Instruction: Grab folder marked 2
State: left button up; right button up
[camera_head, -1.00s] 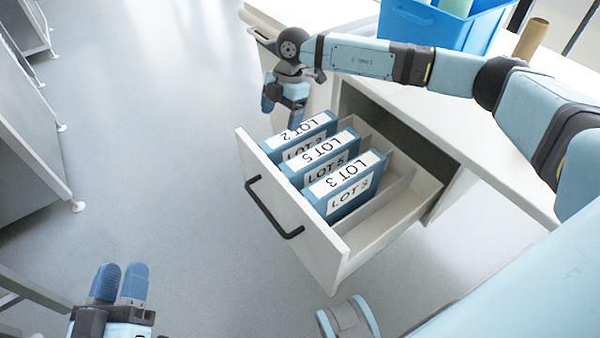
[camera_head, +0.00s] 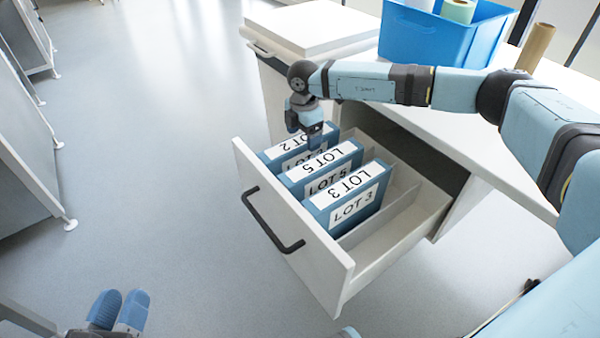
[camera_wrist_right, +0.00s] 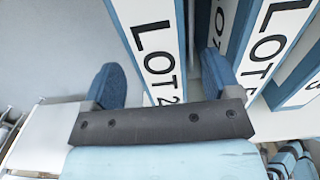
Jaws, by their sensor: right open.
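The blue folder marked LOT 2 (camera_head: 283,146) stands at the far end of the row in the open drawer (camera_head: 300,235). My right gripper (camera_head: 304,122) is above it and partly covers its top. In the right wrist view, my right gripper (camera_wrist_right: 162,78) is open, with the LOT 2 label (camera_wrist_right: 150,40) between its fingers. The right-hand finger is over the gap beside the neighbouring folder; contact cannot be told. My left gripper (camera_head: 118,310) is empty at the bottom left, its fingers together, away from the drawer.
The folders LOT 5 (camera_head: 318,172) and LOT 3 (camera_head: 350,200) stand beside it, nearer to me. The drawer has a black handle (camera_head: 270,225) on its front. A blue bin (camera_head: 440,38) and a brown roll (camera_head: 535,48) are on the desk.

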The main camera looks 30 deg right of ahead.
notch_tip(320, 180, down, 4)
jog(key=shift+r+b, duration=0.1)
jog(key=shift+b, duration=0.45)
pick_arm(q)
notch_tip(320, 180, down, 3)
jog(key=shift+d+r+g, duration=0.1)
jog(key=shift+d+g, duration=0.05)
jog(key=shift+g, duration=0.45)
pick_arm(e)
jog(key=shift+r, duration=0.1)
grip_shut()
